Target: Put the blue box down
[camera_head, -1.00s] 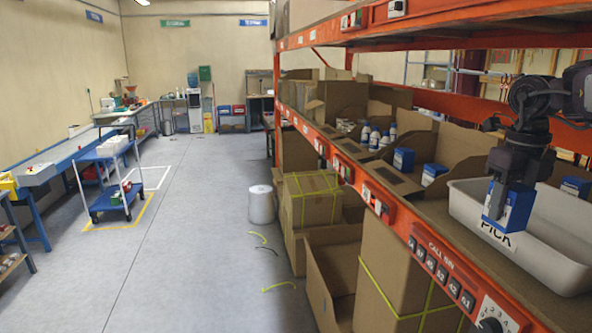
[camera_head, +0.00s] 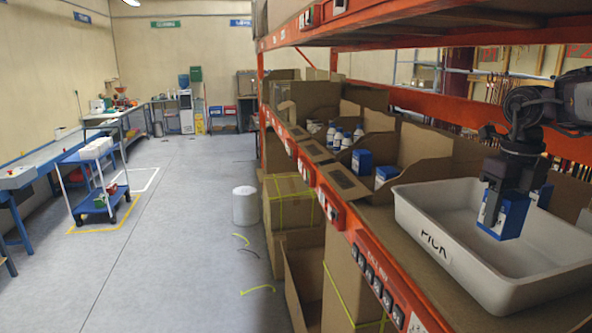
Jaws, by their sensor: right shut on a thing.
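My right gripper (camera_head: 505,190) points down and is shut on a blue box (camera_head: 510,216) with a white label side. The box looks held above the tray floor; I cannot tell the exact gap. The gripper hides the top of the box. My left gripper is not in view.
Another blue box (camera_head: 543,194) shows partly behind my gripper. Cardboard bins left of the tray hold blue boxes (camera_head: 362,162) and white bottles (camera_head: 337,140). An orange shelf beam (camera_head: 345,218) runs along the front edge.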

